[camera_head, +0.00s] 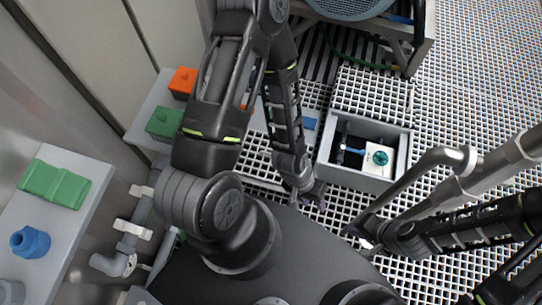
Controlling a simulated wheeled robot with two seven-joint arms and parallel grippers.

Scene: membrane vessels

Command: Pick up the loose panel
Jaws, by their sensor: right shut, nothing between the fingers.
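A white square-grid floor panel (372,98) lies just behind a grey-walled opening (356,179) in the grating. It looks like the loose panel, though I cannot tell whether it is fixed. Inside the opening is a white box with a teal round part (380,158). My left gripper (314,196) points down near the front left corner of the opening, apart from the panel; its jaws are too small and dark to read. My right gripper (352,232) is shut and empty in front of the opening, low over the grating. Neither gripper touches the panel.
A grey pipe (412,174) bends near the opening's right side. A machine on a grey frame (408,32) stands behind the panel. Green blocks (55,184) (164,122), an orange block (183,82) and a blue fitting (30,242) stand at left. Open grating lies at right.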

